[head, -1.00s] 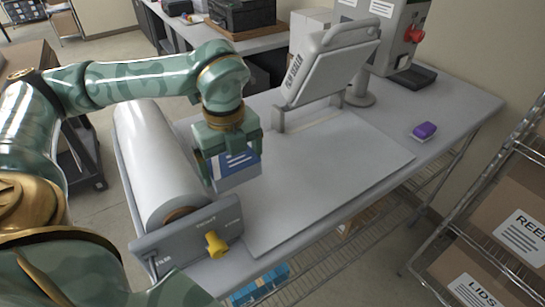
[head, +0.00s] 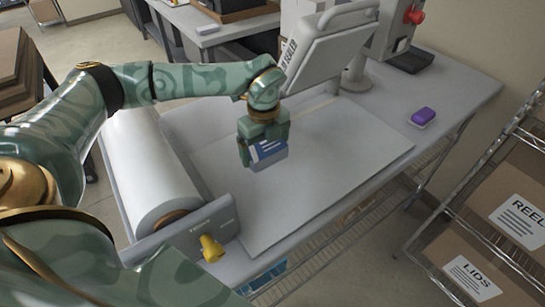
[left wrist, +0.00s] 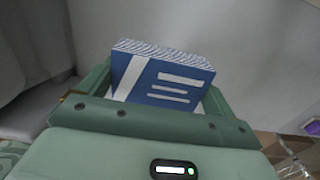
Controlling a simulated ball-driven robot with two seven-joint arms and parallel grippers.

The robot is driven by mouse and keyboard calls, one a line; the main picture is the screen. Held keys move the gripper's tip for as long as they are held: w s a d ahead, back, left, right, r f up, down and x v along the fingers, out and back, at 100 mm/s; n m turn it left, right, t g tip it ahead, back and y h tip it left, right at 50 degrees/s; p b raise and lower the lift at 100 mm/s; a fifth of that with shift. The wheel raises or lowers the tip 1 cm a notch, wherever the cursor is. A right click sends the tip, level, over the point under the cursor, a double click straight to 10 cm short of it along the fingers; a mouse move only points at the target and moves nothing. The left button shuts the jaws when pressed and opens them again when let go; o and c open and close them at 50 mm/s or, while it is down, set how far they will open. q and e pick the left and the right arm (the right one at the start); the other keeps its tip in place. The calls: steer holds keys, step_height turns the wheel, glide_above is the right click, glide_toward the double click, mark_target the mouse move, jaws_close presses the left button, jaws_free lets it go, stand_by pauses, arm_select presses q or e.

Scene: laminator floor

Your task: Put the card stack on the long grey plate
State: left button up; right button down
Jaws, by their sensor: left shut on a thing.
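The card stack (head: 268,153) is a blue and white block with white lines on its face. My left gripper (head: 265,146) is shut on it, over the long grey plate (head: 340,148). In the left wrist view the card stack (left wrist: 165,78) sits between the green fingers, its layered white edge facing up. The plate is a flat light grey sheet on the bench, and its surface is bare. A gap between stack and plate is hard to judge. My right gripper is not in view.
A large white film roll (head: 150,170) with a yellow knob (head: 211,248) stands left of the plate. The tilted sealer head (head: 330,50) stands behind it. A purple block (head: 423,116) lies on the bench at right. A rack with boxes (head: 510,215) stands further right.

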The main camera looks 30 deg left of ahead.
mark_target(273, 168)
arm_select(q)
steer(key=f, duration=0.1)
steer(key=w+f, duration=0.2)
steer(key=shift+w+d, duration=0.2)
steer(key=shift+d, duration=0.05)
steer(key=shift+w+f+p, duration=0.15)
steer(key=shift+f+p, duration=0.15)
steer(key=shift+f, duration=1.35)
steer(key=shift+f, duration=0.1)
steer(key=o, duration=0.8)
step_height(273, 168, up, 12)
steer(key=shift+r+b, duration=0.1)
steer(key=shift+b, duration=0.3)
